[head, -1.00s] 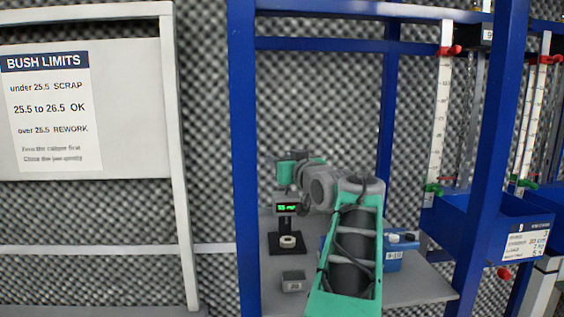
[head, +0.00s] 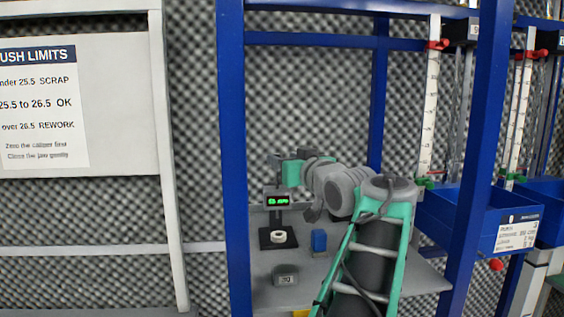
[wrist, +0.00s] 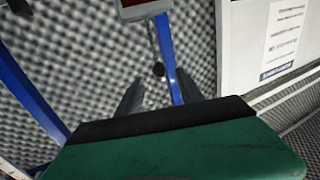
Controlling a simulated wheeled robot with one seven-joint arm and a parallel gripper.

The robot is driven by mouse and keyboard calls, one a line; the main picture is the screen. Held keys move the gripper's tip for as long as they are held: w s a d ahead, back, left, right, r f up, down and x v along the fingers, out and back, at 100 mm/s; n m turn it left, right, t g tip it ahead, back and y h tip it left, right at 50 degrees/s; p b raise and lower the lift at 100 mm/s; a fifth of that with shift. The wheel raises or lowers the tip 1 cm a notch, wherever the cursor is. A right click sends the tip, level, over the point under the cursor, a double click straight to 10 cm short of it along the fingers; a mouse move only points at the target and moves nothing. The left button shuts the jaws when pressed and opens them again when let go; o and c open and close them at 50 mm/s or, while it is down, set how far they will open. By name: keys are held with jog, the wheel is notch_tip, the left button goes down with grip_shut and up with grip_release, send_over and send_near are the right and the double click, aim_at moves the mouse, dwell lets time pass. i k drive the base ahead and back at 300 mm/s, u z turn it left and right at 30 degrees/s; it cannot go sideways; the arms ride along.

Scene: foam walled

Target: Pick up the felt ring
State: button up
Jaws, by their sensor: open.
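A small pale ring (head: 278,237), which looks like the felt ring, lies on the black base of a display stand (head: 264,243) in the head view. I cannot make out its material. My gripper is raised above and behind the shelf in the head view, with its fingertips hard to see. In the wrist view my gripper (wrist: 158,92) shows two grey fingers apart with nothing between them. The ring does not show in the wrist view.
The stand's green-lit display (head: 278,201) rises just behind the ring. A small blue block (head: 319,240) and a grey block (head: 285,275) sit nearby on the grey shelf (head: 262,295). Blue posts (head: 231,150) flank the shelf. Blue bins (head: 470,225) hang at right.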

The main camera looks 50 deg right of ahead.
aim_at(277, 236)
jog(key=k, duration=1)
